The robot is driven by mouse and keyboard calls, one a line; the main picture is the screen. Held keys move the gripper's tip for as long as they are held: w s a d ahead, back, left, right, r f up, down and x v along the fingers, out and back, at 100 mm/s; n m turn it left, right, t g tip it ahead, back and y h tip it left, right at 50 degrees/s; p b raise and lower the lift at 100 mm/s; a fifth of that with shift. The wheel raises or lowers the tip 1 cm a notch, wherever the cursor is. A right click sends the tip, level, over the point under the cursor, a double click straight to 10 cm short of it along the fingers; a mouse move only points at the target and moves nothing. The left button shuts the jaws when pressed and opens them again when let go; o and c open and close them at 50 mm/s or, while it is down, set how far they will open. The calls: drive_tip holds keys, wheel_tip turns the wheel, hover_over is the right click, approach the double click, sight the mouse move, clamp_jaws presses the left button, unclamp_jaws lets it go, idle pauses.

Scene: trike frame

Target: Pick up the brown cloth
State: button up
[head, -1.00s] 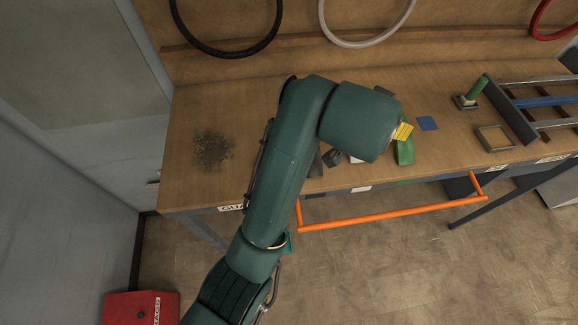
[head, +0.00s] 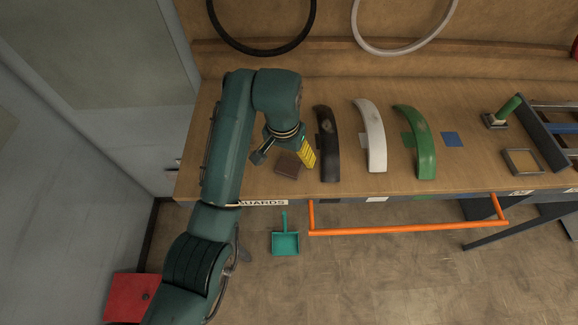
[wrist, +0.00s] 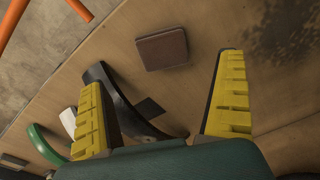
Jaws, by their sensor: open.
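The brown cloth (head: 287,165) is a small folded square lying flat on the workbench, left of the black fender. In the wrist view the cloth (wrist: 162,50) lies ahead of the fingertips, between their lines and apart from both. My gripper (head: 284,158) is over the bench by the cloth, its fingers spread and empty. In the wrist view my gripper (wrist: 162,78) shows two yellow ridged fingers wide apart. How high it is above the cloth is hard to tell.
Black (head: 328,143), white (head: 371,135) and green (head: 415,140) fenders lie to the right of the cloth. An orange rail (head: 410,227) runs along the bench front. A dark stain (wrist: 285,30) marks the wood. A teal dustpan (head: 286,243) shows below the bench edge.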

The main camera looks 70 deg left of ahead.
sight(289, 166)
wheel_tip(289, 166, down, 4)
drive_tip(key=shift+w+a+r, duration=0.15)
drive_tip(key=shift+r, duration=0.1)
drive_tip(key=shift+w+a+f+b, duration=0.15)
drive_tip(key=shift+a+f+b, duration=0.1)
drive_tip(key=shift+f+b, duration=0.65)
drive_tip(key=shift+w+a+f+p, duration=0.15)
drive_tip(key=shift+a+f+p, duration=0.1)
drive_tip(key=shift+p, duration=0.5)
drive_tip(key=shift+w+a+f, duration=0.15)
drive_tip(key=shift+f, duration=1.25)
drive_tip(key=c, duration=1)
drive_tip(key=shift+c, duration=0.2)
wheel_tip(289, 166, up, 10)
